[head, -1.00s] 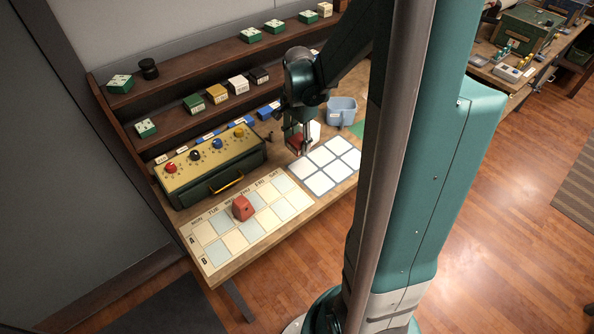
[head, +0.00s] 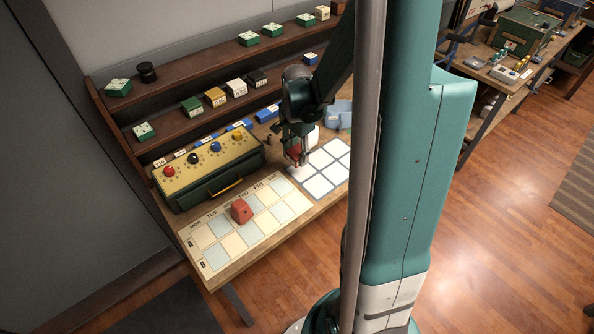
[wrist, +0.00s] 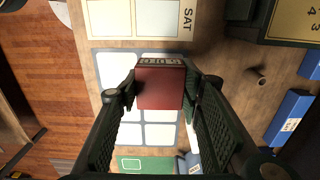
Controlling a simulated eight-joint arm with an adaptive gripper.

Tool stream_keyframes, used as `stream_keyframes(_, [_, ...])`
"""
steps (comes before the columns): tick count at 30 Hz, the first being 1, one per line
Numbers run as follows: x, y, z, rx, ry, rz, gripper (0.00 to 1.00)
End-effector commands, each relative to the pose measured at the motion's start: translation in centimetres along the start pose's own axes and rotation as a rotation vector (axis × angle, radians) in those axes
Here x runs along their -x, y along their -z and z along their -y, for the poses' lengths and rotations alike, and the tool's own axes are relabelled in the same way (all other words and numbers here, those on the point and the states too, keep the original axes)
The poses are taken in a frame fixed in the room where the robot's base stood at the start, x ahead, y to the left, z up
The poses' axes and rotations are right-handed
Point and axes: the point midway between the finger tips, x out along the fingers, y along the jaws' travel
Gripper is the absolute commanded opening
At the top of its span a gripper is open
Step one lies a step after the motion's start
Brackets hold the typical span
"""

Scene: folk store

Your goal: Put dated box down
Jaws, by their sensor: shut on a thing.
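My gripper (head: 298,158) is shut on a dark red box (wrist: 160,88). In the wrist view the box sits between the two fingers, with part of a printed label on its edge, too small to read. In the head view the box (head: 295,151) shows partly behind the fingers, beside the white-squared grid mat (head: 318,184). I cannot tell whether it touches the table. A second red box (head: 241,210) rests on the calendar mat (head: 215,259), which has weekday columns and rows A and B.
A green and yellow panel (head: 222,186) with coloured knobs stands left of my gripper. A blue bin (head: 338,115) stands behind the grid mat. Shelves (head: 180,128) with several small boxes line the back. Several grid squares and calendar cells are empty.

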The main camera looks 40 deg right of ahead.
Motion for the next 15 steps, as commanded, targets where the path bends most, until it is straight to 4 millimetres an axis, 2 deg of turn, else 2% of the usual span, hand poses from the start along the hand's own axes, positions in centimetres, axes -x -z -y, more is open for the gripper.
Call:
stream_keyframes(9, [-3.5, 0.0, 0.0, 0.000, 0.000, 0.000, 0.23])
stream_keyframes(15, [-4.2, 0.0, 0.0, 0.000, 0.000, 0.000, 0.23])
